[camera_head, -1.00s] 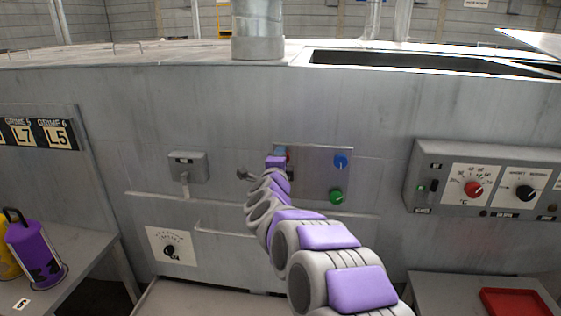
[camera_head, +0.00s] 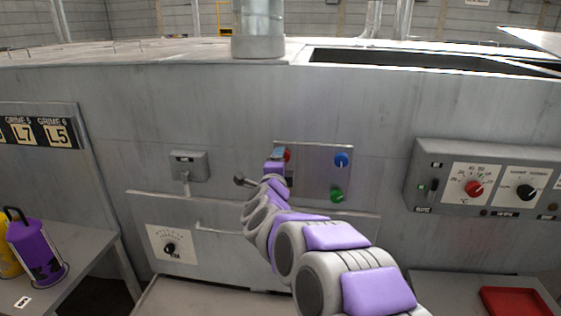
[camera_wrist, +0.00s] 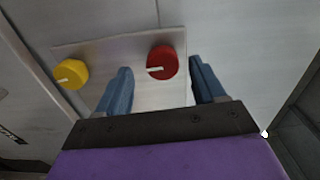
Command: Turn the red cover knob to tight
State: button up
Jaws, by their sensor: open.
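The red knob (camera_wrist: 163,61) sits on a bare metal plate (camera_wrist: 110,46) and has a white pointer line lying nearly level in the wrist view. In the head view the red knob (camera_head: 288,155) is mostly hidden behind my gripper (camera_head: 279,153). My gripper (camera_wrist: 160,72) is open in the wrist view, with one blue finger on each side of the knob's lower part. I cannot tell whether either finger touches it. No label reading tight is legible.
A yellow knob (camera_wrist: 71,74) is left of the red one in the wrist view. Blue (camera_head: 341,160) and green (camera_head: 337,196) knobs share the plate. A dark-ended lever (camera_head: 240,181) is left of my arm. A control box (camera_head: 426,160) with another red knob (camera_head: 474,188) juts out right.

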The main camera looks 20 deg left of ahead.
jog(key=p+v, duration=0.2)
jog(key=v, duration=1.2)
jog(key=shift+s, duration=0.15)
jog(key=shift+a+f, duration=0.1)
jog(key=shift+f, duration=0.05)
